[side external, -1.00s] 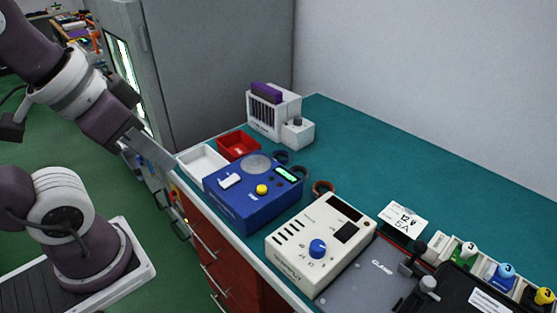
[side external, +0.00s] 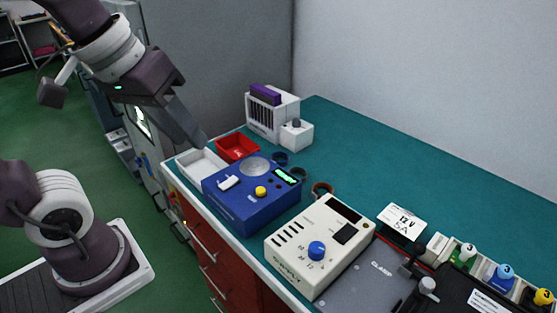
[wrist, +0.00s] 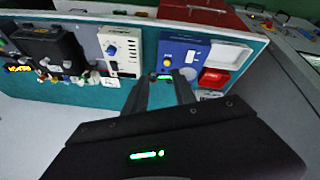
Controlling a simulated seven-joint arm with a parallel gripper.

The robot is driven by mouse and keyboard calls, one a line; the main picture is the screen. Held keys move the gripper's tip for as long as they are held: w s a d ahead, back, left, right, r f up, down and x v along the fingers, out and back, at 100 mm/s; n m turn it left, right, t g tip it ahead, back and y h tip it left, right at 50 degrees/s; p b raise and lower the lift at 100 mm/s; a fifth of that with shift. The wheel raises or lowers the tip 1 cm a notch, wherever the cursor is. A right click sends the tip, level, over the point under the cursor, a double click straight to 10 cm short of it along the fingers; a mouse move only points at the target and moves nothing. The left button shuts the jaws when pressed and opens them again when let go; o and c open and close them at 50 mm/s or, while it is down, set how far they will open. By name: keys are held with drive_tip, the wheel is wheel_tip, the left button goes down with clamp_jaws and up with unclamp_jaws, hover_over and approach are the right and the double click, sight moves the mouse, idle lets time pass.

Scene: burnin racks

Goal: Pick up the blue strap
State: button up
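A dark blue ring-shaped strap (side external: 281,158) lies on the teal bench top behind the blue tester box (side external: 252,193). A dark grey-green strap (side external: 299,175) and a brown-red strap (side external: 322,188) lie in a row to its right. My gripper (side external: 203,145) hangs over the near left edge of the bench, above the white tray and apart from the straps. In the wrist view my gripper (wrist: 163,78) shows two fingers with a gap and nothing held. I cannot make out the blue strap there; the fingers may hide it.
The white tray (side external: 187,165) and red tray (side external: 236,142) sit left of the blue box. A white rack unit (side external: 262,120) stands behind them. A cream power supply (side external: 300,262) stands at the front. The teal bench (side external: 400,160) is clear toward the wall.

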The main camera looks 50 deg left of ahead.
drive_tip(key=w+a+f+n+g, duration=0.1)
drive_tip(key=w+a+f+n, duration=0.2)
drive_tip(key=w+n, duration=0.35)
drive_tip(key=w+a+f+n+g, duration=0.15)
drive_tip(key=w+n, duration=0.25)
drive_tip(key=w, duration=0.5)
drive_tip(key=w+a+f+n+g, duration=0.1)
drive_tip(key=w+a+f+n, duration=0.2)
drive_tip(key=w+n, duration=0.35)
drive_tip(key=w+a+f+n, duration=0.2)
drive_tip(key=f, duration=0.2)
drive_tip(key=w+a+f+n+g, duration=0.1)
drive_tip(key=w+f+n, duration=0.1)
drive_tip(key=f, duration=0.3)
drive_tip(key=w+a+f+n, duration=0.2)
drive_tip(key=w+f, duration=0.2)
drive_tip(key=shift+w+a+f+n, duration=0.2)
drive_tip(key=shift+a+f+n, duration=0.15)
drive_tip(key=shift+n, duration=0.05)
drive_tip(key=f, duration=0.5)
drive_tip(key=w+f, duration=0.1)
drive_tip(key=f, duration=0.1)
drive_tip(key=shift+w+d+f, duration=0.1)
drive_tip(key=shift+d+f, duration=0.05)
drive_tip(key=shift+d, duration=0.15)
clamp_jaws()
